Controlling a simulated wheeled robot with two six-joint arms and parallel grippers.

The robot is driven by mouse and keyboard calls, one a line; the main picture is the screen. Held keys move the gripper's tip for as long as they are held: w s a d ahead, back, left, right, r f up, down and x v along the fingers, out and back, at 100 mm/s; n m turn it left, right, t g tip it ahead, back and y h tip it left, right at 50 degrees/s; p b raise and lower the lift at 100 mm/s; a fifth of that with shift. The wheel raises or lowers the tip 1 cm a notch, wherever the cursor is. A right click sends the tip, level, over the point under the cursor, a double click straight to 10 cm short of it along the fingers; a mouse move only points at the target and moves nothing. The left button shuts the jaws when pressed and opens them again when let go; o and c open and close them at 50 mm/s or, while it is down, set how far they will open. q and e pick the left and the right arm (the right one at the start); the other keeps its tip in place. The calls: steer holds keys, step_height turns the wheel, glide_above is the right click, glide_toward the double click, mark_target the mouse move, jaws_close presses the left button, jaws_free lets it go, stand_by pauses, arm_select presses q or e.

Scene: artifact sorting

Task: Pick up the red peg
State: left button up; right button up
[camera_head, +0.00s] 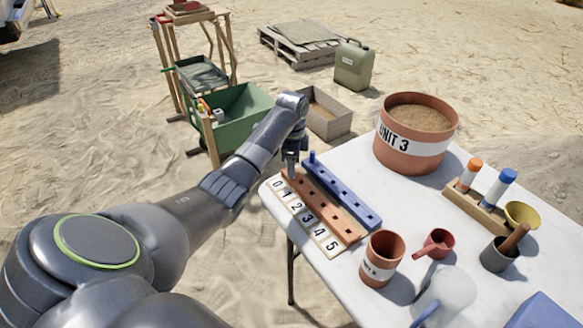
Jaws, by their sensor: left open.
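My left gripper (291,168) reaches down from above at the far left end of an orange-red strip with holes (325,205), near the "0" of a numbered card (307,220). It is open; its fingers are small and hard to make out. I cannot make out the red peg clearly; the gripper covers that end of the strip. A blue strip with holes (345,195) lies alongside, with a blue peg (312,158) upright at its far end. My right gripper is not in view.
On the white table (405,190) stand a "UNIT 3" pot (412,150), a smaller labelled pot (381,262), a red mug (437,243), a clear pitcher (440,295), a mortar (496,256) and a wooden holder with capped tubes (474,212). The table's left edge is close to the strips.

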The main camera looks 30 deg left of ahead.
arm_select(q)
steer(key=shift+c, duration=0.3)
jaws_close()
steer(key=shift+r, duration=0.15)
